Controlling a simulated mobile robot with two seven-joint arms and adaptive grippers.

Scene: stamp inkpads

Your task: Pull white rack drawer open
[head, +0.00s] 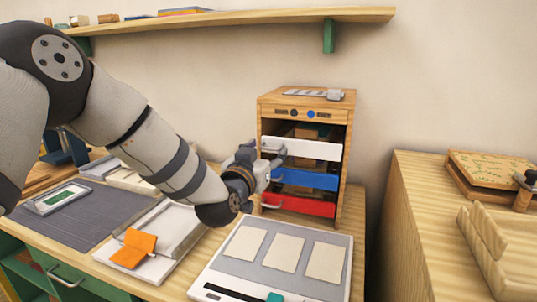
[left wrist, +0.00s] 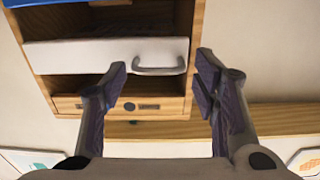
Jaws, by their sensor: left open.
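The wooden rack (head: 304,97) stands at the back of the desk with a white drawer (head: 318,150) above a blue and a red one. The white drawer front also shows in the left wrist view (left wrist: 75,56), which sees the rack upside down. Its grey handle (left wrist: 160,71) lies between my open fingers in that picture. My left gripper (head: 272,156) is at the left part of the white drawer front, its fingers spread and empty. I cannot tell whether the fingertips touch the drawer. My right gripper is not in view.
The blue drawer (head: 316,180) and red drawer (head: 312,205) sit below. A tray with three pale cards (head: 284,252) lies in front of the rack. A wooden shelf (head: 250,22) runs above. A second wooden unit (head: 430,230) stands at right.

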